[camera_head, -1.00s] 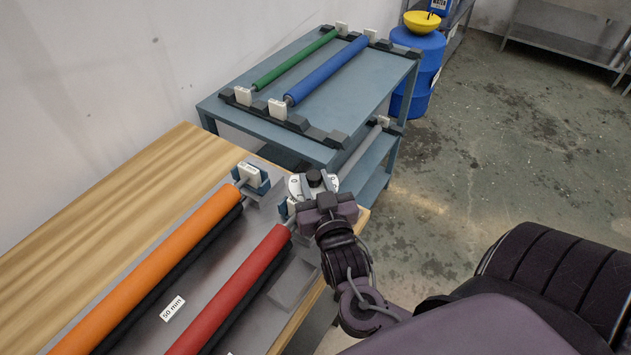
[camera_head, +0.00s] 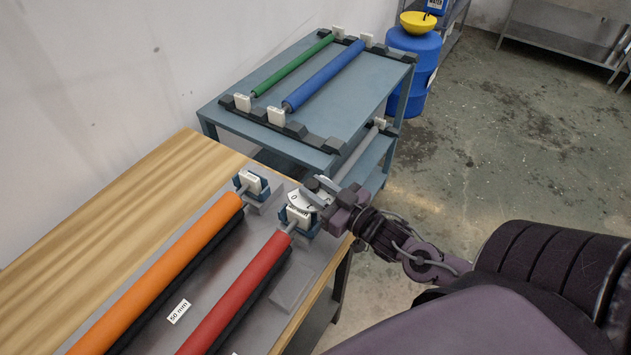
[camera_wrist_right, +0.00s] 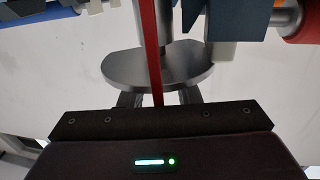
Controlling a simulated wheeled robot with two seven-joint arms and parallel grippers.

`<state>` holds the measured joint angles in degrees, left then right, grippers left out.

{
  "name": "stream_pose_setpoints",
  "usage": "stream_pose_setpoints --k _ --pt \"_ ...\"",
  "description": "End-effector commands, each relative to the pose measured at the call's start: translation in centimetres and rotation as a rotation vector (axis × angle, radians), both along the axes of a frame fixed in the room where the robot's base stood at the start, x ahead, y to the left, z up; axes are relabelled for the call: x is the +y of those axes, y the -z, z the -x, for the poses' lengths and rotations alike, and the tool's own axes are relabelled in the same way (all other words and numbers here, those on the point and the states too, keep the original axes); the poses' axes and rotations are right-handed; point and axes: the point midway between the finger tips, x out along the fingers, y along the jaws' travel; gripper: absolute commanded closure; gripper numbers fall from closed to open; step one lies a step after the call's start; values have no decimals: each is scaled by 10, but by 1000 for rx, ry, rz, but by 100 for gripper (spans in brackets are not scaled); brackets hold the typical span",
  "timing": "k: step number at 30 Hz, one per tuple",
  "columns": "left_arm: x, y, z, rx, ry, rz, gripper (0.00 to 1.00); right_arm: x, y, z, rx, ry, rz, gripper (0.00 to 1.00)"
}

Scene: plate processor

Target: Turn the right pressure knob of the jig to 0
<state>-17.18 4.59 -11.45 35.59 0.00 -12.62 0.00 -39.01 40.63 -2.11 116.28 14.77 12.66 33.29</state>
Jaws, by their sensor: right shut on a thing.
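The jig (camera_head: 205,247) lies on the wooden table with an orange roller (camera_head: 150,280) and a red roller (camera_head: 235,293). The right pressure knob (camera_head: 299,201) is a white marked dial at the far end of the red roller; a "0" shows on its face. My right gripper (camera_head: 325,190) reaches it from the right and is shut on it. In the right wrist view, a grey metal disc (camera_wrist_right: 130,72) sits between the fingers, with a red strip (camera_wrist_right: 152,50) in front. The pointer's exact reading is too small to tell. My left gripper is not in view.
The left knob block (camera_head: 251,182) stands at the orange roller's end. A blue-grey table (camera_head: 290,80) behind carries a green roller (camera_head: 290,65) and a blue roller (camera_head: 325,75). A blue drum (camera_head: 413,65) stands beyond.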

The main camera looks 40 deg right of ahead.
Motion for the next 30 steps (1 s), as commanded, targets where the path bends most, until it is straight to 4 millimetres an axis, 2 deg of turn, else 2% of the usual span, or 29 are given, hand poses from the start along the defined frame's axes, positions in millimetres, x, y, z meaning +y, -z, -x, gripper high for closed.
stream_pose_setpoints --k 1,6,14,20,30 --pt "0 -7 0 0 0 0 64 -2 -4 -1 0 -46 5 93" --pt "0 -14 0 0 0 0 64 -5 -3 -2 -2 -209 4 93" --pt "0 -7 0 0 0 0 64 -8 1 -5 -3 -455 3 93" --pt "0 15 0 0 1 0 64 -10 4 -8 -5 -644 4 93" --pt "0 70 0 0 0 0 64 -12 5 -11 -8 -904 4 93"
